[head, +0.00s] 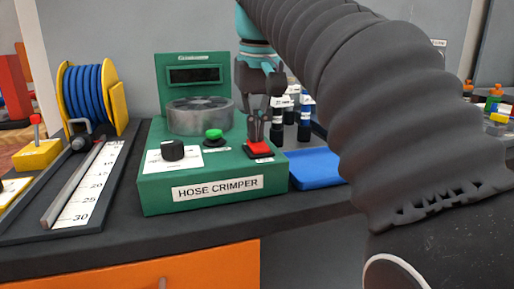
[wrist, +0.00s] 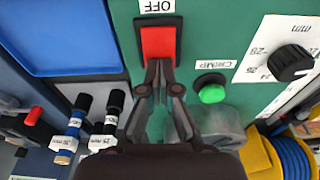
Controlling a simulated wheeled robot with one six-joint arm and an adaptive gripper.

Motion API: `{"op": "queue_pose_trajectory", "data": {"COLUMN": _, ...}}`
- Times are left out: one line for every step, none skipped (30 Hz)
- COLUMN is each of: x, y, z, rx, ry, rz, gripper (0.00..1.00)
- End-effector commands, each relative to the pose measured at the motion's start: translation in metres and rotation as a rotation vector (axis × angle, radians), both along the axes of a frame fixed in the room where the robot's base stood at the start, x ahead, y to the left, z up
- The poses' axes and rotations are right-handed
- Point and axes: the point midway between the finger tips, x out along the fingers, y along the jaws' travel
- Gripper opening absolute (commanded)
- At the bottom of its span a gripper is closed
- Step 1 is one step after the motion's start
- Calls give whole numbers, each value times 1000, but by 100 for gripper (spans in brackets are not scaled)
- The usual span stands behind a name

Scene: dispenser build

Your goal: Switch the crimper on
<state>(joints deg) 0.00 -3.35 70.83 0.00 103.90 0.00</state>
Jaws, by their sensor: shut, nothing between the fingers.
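The green hose crimper (head: 160,190) stands on the dark bench, with a round metal crimping head (head: 200,117) and a dark display (head: 195,75). Its red rocker switch (head: 259,149) is at the front right of the top. In the wrist view the red rocker (wrist: 158,45) sits in a black frame, with an OFF label (wrist: 156,7) beside one end. My gripper (head: 259,140) points down with its fingers together at the rocker. In the wrist view the fingertips (wrist: 159,68) are at the rocker's end away from OFF; I cannot tell whether they touch it.
A green crimp button (head: 213,134) and a black dial (head: 173,150) sit left of the switch. A blue tray (head: 314,167) and dark bottle-like fittings (head: 305,120) are to the right. A blue hose reel (head: 90,95) and a measuring board (head: 85,195) are at left.

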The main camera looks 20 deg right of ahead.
Motion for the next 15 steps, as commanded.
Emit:
{"op": "queue_pose_trajectory", "data": {"x": 0, "y": 0, "z": -1, "rx": 0, "ry": 1, "rz": 0, "gripper": 0}}
{"op": "queue_pose_trajectory", "data": {"x": 0, "y": 0, "z": -2, "rx": 0, "ry": 1, "rz": 0, "gripper": 0}}
{"op": "queue_pose_trajectory", "data": {"x": 0, "y": 0, "z": -2, "rx": 0, "ry": 1, "rz": 0, "gripper": 0}}
{"op": "queue_pose_trajectory", "data": {"x": 0, "y": 0, "z": -2, "rx": 0, "ry": 2, "rz": 0, "gripper": 0}}
{"op": "queue_pose_trajectory", "data": {"x": 0, "y": 0, "z": -1, "rx": 0, "ry": 2, "rz": 0, "gripper": 0}}
{"op": "queue_pose_trajectory", "data": {"x": 0, "y": 0, "z": 0, "rx": 0, "ry": 2, "rz": 0, "gripper": 0}}
{"op": "queue_pose_trajectory", "data": {"x": 0, "y": 0, "z": 1, "rx": 0, "ry": 3, "rz": 0, "gripper": 0}}
{"op": "queue_pose_trajectory", "data": {"x": 0, "y": 0, "z": 3, "rx": 0, "ry": 3, "rz": 0, "gripper": 0}}
{"op": "queue_pose_trajectory", "data": {"x": 0, "y": 0, "z": 6, "rx": 0, "ry": 3, "rz": 0, "gripper": 0}}
{"op": "queue_pose_trajectory", "data": {"x": 0, "y": 0, "z": 9, "rx": 0, "ry": 2, "rz": 0, "gripper": 0}}
{"op": "queue_pose_trajectory", "data": {"x": 0, "y": 0, "z": 11, "rx": 0, "ry": 2, "rz": 0, "gripper": 0}}
{"op": "queue_pose_trajectory", "data": {"x": 0, "y": 0, "z": 14, "rx": 0, "ry": 2, "rz": 0, "gripper": 0}}
{"op": "queue_pose_trajectory", "data": {"x": 0, "y": 0, "z": 16, "rx": 0, "ry": 2, "rz": 0, "gripper": 0}}
{"op": "queue_pose_trajectory", "data": {"x": 0, "y": 0, "z": 18, "rx": 0, "ry": 2, "rz": 0, "gripper": 0}}
{"op": "queue_pose_trajectory", "data": {"x": 0, "y": 0, "z": 20, "rx": 0, "ry": 2, "rz": 0, "gripper": 0}}
